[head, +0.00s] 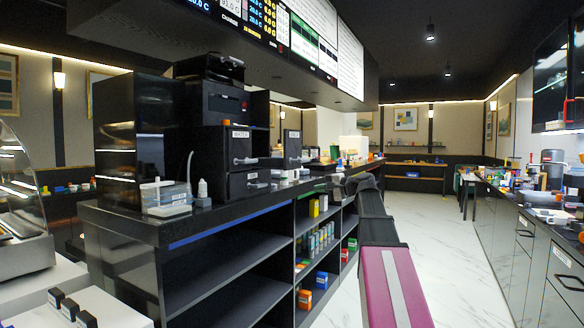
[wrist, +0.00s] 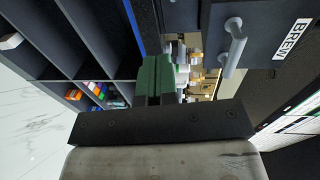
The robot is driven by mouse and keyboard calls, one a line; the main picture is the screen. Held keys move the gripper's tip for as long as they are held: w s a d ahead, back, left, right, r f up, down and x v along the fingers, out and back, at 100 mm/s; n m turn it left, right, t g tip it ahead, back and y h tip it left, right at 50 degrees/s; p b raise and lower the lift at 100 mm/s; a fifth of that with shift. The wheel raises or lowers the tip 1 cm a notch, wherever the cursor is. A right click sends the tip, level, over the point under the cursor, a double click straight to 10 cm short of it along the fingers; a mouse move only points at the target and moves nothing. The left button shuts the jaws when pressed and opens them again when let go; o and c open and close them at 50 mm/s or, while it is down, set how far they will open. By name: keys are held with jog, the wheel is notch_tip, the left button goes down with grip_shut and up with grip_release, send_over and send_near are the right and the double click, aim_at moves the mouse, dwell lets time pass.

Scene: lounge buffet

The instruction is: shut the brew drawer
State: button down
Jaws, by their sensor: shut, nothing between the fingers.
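The brew drawer's dark front (wrist: 262,22) fills the upper right of the wrist view, with a white BREW label and a grey bar handle (wrist: 233,48). In the head view, a labelled dark front (head: 292,146) on the counter, probably this drawer, seems to stand out from the cabinet; how far is unclear. My gripper (wrist: 158,62) shows green fingers pressed together and empty. In the wrist view it is left of and below the handle, apparently apart from it. In the head view my arm hides part of the counter edge.
Below the counter are open shelves (head: 225,275) with several coloured boxes. Another labelled drawer unit (head: 241,155) stands to the left, near a clear container (head: 166,196). The aisle floor (head: 455,265) is clear, with a cluttered counter along the right.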

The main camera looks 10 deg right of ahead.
notch_tip(320, 180, up, 8)
jog(key=d+y, duration=0.1)
jog(key=d, duration=0.1)
send_near(265, 164)
jog(key=shift+t, duration=0.4)
jog(key=s, duration=0.1)
jog(key=s+d, duration=0.2)
jog(key=s, duration=0.1)
jog(key=shift+f, duration=0.3)
jog(key=x, duration=1.2)
jog(key=shift+w+a+r, duration=0.15)
jog(key=shift+a, duration=0.2)
